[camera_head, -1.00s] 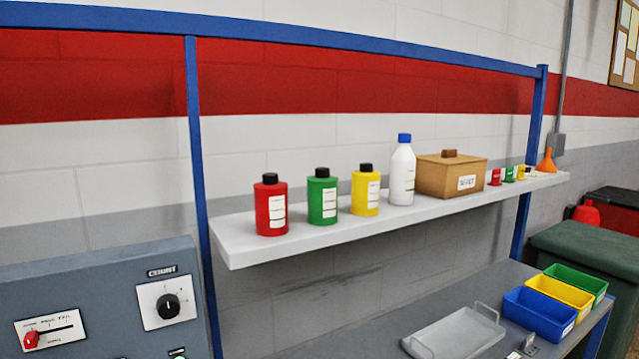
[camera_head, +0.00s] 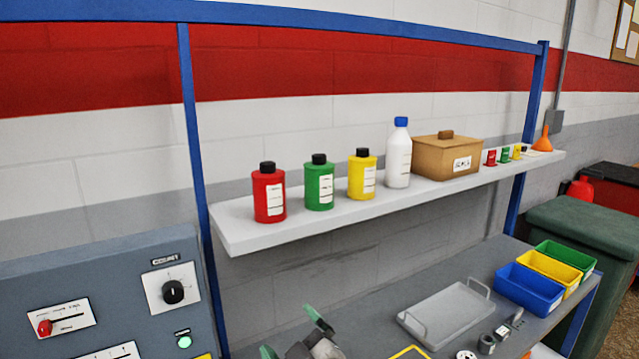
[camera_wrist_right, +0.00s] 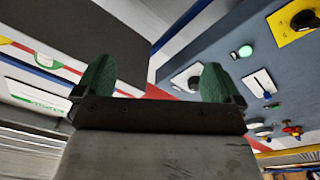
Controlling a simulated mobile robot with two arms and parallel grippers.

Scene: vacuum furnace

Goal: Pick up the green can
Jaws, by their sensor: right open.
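The green can (camera_head: 319,187) has a black cap and a white label. It stands upright on the white shelf (camera_head: 240,235), between the red can (camera_head: 268,195) and the yellow can (camera_head: 362,177). My right gripper (camera_head: 294,332) shows at the bottom of the head view, below the shelf and apart from the cans. Its two green-padded fingers are spread and empty, as the right wrist view (camera_wrist_right: 152,82) also shows. The green can cannot be made out in the wrist view. My left gripper is not in view.
A white bottle (camera_head: 398,156), a cardboard box (camera_head: 446,160) and small coloured items stand further right on the shelf. A blue post (camera_head: 193,130) rises at the shelf's left end. Below are a grey tray (camera_head: 447,315), coloured bins and a control panel (camera_head: 120,290).

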